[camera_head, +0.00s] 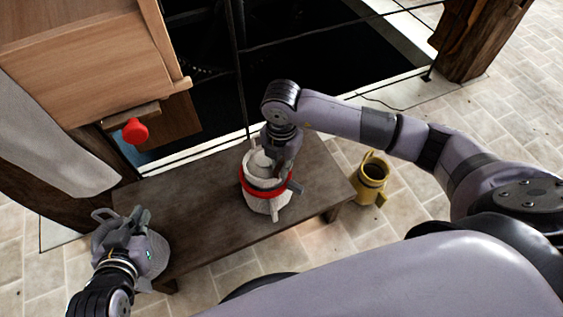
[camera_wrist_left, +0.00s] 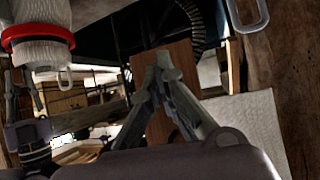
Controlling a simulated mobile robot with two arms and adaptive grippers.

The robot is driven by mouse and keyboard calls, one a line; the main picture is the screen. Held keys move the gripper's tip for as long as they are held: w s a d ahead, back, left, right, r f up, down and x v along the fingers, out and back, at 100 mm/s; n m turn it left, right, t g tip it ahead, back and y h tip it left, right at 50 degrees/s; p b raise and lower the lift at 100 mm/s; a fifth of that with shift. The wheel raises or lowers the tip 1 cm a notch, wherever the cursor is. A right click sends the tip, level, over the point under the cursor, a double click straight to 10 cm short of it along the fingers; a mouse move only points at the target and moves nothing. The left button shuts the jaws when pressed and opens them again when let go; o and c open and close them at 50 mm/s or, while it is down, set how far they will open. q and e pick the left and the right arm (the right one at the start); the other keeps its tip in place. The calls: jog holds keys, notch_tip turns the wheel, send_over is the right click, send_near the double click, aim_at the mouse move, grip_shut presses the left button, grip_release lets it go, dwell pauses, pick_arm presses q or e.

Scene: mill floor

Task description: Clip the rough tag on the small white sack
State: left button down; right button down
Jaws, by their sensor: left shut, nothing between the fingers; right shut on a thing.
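The small white sack (camera_head: 262,201) stands on the dark wooden bench (camera_head: 205,215), with a red band around it. It also shows at the upper left of the left wrist view (camera_wrist_left: 42,55), with a pale loop hanging below the band. My right gripper (camera_head: 281,163) points down at the sack's top and is shut on it; its fingertips are partly hidden. My left gripper (camera_head: 139,216) is shut and empty left of the bench's left end, apart from the sack; its closed fingertips show in the left wrist view (camera_wrist_left: 163,62). I cannot make out the rough tag.
A grey rounded object (camera_head: 157,262) with a loop lies beneath my left gripper, partly hidden. A yellow jug (camera_head: 371,177) stands on the floor right of the bench. A wooden cabinet with a red knob (camera_head: 135,131) is behind at left. The bench is bare on both sides of the sack.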

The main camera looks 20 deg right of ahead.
jog(key=c, duration=1.5)
grip_release()
notch_tip(320, 180, up, 12)
jog(key=shift+r, duration=0.1)
